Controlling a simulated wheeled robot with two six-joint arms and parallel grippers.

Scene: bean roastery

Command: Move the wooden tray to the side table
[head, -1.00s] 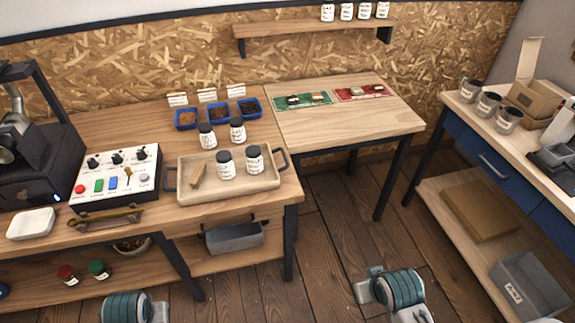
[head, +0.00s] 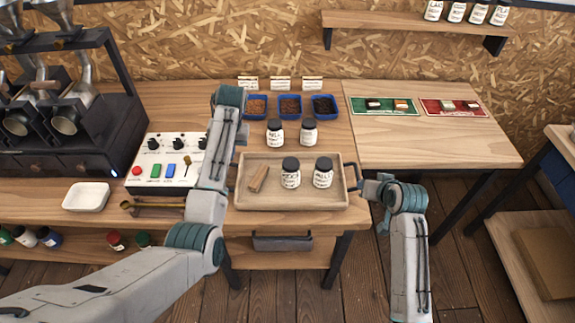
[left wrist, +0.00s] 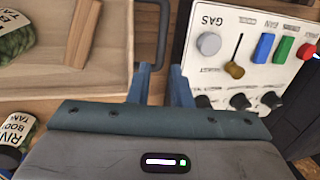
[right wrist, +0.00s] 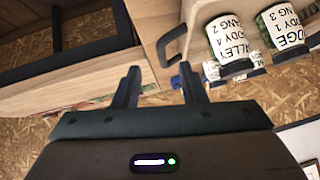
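The wooden tray (head: 290,203) lies on the main bench with a wooden block (head: 259,178) and two dark-lidded jars (head: 290,173) (head: 323,173) in it. It has a dark handle at each end. My right gripper (head: 368,188) is beside the right handle (head: 354,176); in the right wrist view its fingers (right wrist: 158,78) are open, with the handle (right wrist: 168,42) beyond the tips. My left gripper is mostly hidden behind its arm in the head view. In the left wrist view its fingers (left wrist: 160,72) are open and empty, with the left handle (left wrist: 163,30) just beyond them.
A lighter table (head: 430,145) adjoins the bench on the right, with a green card (head: 385,106) and a red card (head: 455,107) at its back; its front is clear. Two jars (head: 275,132) (head: 308,132) and blue bins (head: 290,107) stand behind the tray. A control panel (head: 165,160) is left.

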